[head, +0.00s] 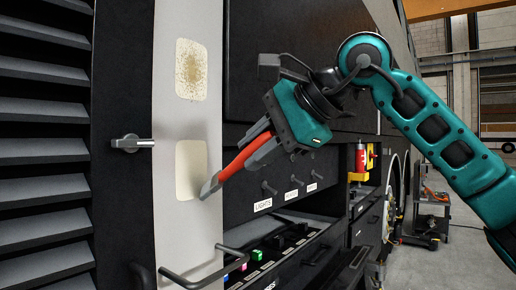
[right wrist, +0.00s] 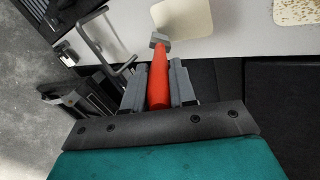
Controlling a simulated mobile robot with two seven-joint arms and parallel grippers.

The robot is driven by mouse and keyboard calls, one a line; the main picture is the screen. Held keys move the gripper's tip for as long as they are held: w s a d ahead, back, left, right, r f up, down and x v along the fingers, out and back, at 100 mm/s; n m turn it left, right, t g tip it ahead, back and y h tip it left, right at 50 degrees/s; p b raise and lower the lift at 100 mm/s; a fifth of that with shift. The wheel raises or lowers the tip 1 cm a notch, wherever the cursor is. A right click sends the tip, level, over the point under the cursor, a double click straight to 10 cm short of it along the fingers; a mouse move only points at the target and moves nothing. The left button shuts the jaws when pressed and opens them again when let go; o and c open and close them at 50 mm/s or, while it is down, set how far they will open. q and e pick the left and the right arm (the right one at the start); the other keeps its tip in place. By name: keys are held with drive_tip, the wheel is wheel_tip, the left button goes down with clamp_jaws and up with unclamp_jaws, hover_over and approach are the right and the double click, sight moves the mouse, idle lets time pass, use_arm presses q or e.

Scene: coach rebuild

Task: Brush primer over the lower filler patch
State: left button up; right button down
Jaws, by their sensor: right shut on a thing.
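The lower filler patch (head: 190,168) is a smooth cream rectangle on the pale upright panel in the head view. It also shows at the top of the right wrist view (right wrist: 183,18). A brush with a red handle (right wrist: 159,75) and grey head is held in my right gripper (head: 250,153). The gripper is shut on the handle. The brush head (right wrist: 159,40) lies over the patch's lower edge in the right wrist view; I cannot tell whether it touches. The upper filler patch (head: 191,69) is speckled brown. My left gripper is not in view.
A metal handle bar (head: 205,268) juts out below the patch, and a small latch (head: 132,143) sits to its left. An open drawer (head: 285,250) with coloured blocks lies below right. Black louvres (head: 40,150) fill the left side.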

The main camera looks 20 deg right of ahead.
wheel_tip(320, 180, up, 3)
drive_tip(key=shift+s+f+p, duration=0.1)
drive_tip(key=shift+f+p, duration=0.05)
drive_tip(key=shift+p, duration=0.8)
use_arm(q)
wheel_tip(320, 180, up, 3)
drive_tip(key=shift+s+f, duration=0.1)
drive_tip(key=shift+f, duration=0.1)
use_arm(e)
wheel_tip(320, 180, up, 7)
drive_tip(key=p, duration=0.7)
drive_tip(key=shift+r, duration=0.2)
drive_tip(key=shift+s+a+f+b, duration=0.3)
drive_tip(key=shift+a+f+b, duration=0.1)
drive_tip(key=shift+f+b, duration=1.25)
drive_tip(key=shift+s+a+f+b, duration=0.3)
drive_tip(key=shift+f+b, duration=0.9)
drive_tip(key=shift+f, duration=0.85)
drive_tip(key=shift+s+a+f+b, duration=0.25)
drive_tip(key=shift+a+f+b, duration=0.2)
drive_tip(key=shift+f+b, duration=1.2)
use_arm(q)
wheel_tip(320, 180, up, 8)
drive_tip(key=p, duration=1)
use_arm(e)
wheel_tip(320, 180, up, 11)
hover_over(246, 156)
drive_tip(key=s, duration=0.2)
drive_tip(key=shift+a+f, duration=0.2)
drive_tip(key=shift+a, duration=0.05)
